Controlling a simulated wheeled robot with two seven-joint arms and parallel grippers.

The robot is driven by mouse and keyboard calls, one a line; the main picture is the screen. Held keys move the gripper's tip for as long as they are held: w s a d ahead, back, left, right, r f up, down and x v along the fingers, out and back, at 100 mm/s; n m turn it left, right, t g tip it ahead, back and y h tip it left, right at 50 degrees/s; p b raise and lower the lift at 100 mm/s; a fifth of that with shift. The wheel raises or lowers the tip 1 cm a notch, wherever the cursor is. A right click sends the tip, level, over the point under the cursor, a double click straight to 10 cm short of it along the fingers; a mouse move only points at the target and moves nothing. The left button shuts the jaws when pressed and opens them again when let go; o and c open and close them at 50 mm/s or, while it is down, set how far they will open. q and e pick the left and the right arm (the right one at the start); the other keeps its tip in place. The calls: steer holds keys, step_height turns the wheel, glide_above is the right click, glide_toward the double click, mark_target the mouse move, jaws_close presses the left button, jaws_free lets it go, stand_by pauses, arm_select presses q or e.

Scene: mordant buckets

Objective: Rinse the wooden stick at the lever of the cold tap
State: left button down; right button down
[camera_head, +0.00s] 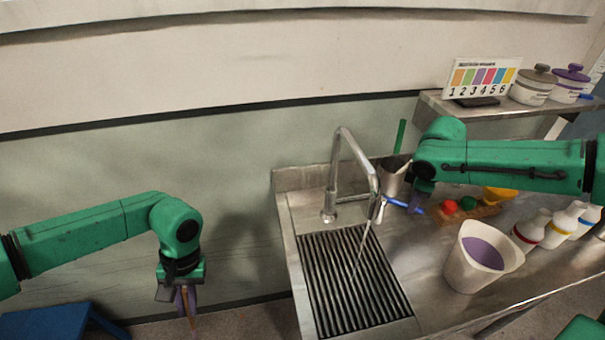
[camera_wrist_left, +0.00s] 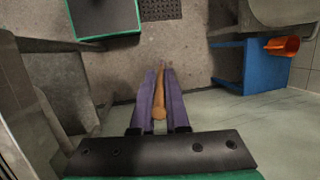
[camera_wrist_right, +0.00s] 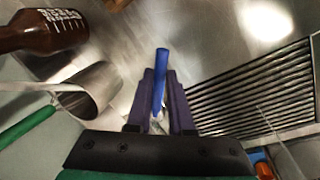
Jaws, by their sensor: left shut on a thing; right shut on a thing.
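The wooden stick (camera_wrist_left: 161,100) is shut between the purple fingers of my left gripper (camera_wrist_left: 161,88). In the head view that gripper (camera_head: 187,300) hangs low at the left, well away from the sink, with the stick (camera_head: 194,324) pointing down. The tap (camera_head: 343,150) stands over the ribbed drain grate (camera_head: 345,290), and a thin stream of water (camera_head: 361,255) falls from its spout. My right gripper (camera_wrist_right: 160,92) is shut on the blue lever (camera_wrist_right: 160,70) of the cold tap. The blue lever (camera_head: 403,205) also shows in the head view; the gripper's fingertips are partly hidden there.
A white bucket of purple liquid (camera_head: 483,254) stands right of the grate. A metal jug (camera_head: 394,180) with a green handle is behind my right gripper. Several white bottles (camera_head: 530,230) stand at the right. A blue stool (camera_head: 60,322) is on the floor at lower left.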

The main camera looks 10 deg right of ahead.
steer(key=shift+s+a+f, duration=0.1)
steer(key=shift+s+f, duration=0.1)
steer(key=c, duration=0.8)
jaws_free()
steer(key=shift+w, duration=0.15)
steer(key=r, duration=0.4)
steer(key=s+a+r, duration=0.1)
steer(key=r, duration=0.7)
steer(key=shift+s+a+b, duration=0.2)
steer(key=shift+s+b, duration=0.1)
steer(key=shift+s, duration=0.05)
